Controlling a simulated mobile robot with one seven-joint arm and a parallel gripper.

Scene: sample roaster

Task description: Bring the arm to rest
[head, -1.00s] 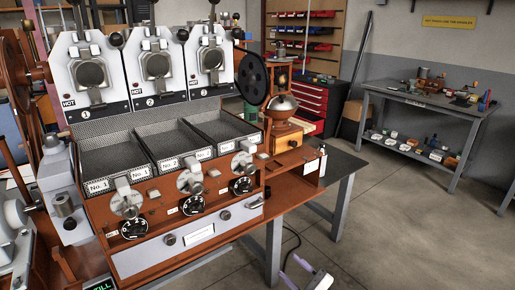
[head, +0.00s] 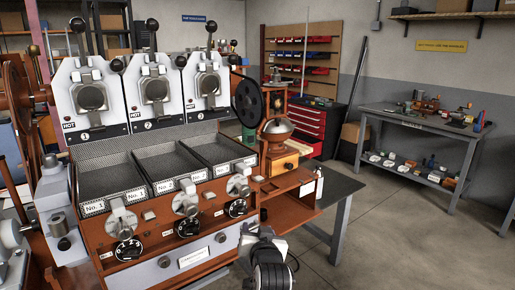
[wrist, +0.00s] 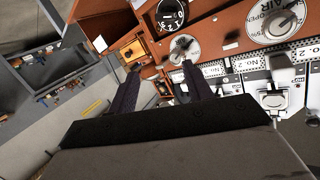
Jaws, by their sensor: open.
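My gripper (wrist: 160,76) shows in the wrist view with its two dark fingers spread apart and nothing between them. Beyond the fingers are the orange-brown front of the sample roaster, with a round black dial (wrist: 171,14) and a metal disc knob (wrist: 183,48). In the head view part of my arm rises at the bottom, in front of the right end of the roaster (head: 135,252). The fingertips cannot be made out there. I cannot tell from these views how far the fingers are from the roaster.
The roaster has three white heads, mesh-walled trays (head: 168,162) and several knobs. A grinder (head: 278,135) stands at its right. A red tool chest (head: 318,128) and a grey workbench (head: 425,122) stand behind. Open floor (head: 400,240) lies to the right.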

